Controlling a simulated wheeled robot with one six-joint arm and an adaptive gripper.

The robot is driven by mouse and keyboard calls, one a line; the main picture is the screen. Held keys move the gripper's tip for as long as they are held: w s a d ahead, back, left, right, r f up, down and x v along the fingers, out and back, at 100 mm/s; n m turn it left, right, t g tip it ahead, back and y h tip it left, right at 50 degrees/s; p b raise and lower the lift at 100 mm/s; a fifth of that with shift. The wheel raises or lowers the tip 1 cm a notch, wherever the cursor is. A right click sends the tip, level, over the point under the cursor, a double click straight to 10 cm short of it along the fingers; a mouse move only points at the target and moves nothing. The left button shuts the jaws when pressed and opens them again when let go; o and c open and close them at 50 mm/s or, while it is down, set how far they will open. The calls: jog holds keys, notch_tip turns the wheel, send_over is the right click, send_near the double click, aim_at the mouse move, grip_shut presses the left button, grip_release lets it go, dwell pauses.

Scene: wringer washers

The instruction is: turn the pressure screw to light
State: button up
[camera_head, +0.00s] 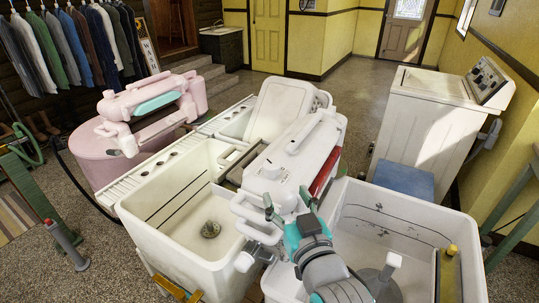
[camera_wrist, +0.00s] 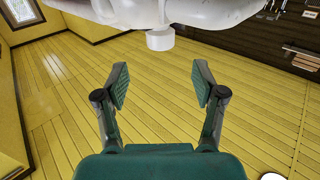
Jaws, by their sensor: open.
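The white wringer head (camera_head: 292,150) stands between the two tubs. A round white knob with a small dark mark, apparently the pressure screw (camera_head: 271,168), sits on its top near the front end. In the wrist view the white knob (camera_wrist: 160,40) juts from the white wringer body (camera_wrist: 165,12), centred between the fingers but beyond their tips. My gripper (camera_head: 287,201) is open and empty, just in front of the knob in the head view. In the wrist view my gripper (camera_wrist: 160,84) has its fingers wide apart, not touching the knob. The knob's setting is too small to read.
A white left tub (camera_head: 140,215) and right tub (camera_head: 470,235) flank the wringer. A pink washer (camera_head: 100,160) stands at left, a white washer (camera_head: 425,130) at right. A white handle (camera_head: 252,215) is close beside my gripper. Open floor lies behind.

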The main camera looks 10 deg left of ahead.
aim_at(274, 173)
jog(key=x, duration=1.1)
jog(key=c, duration=1.2)
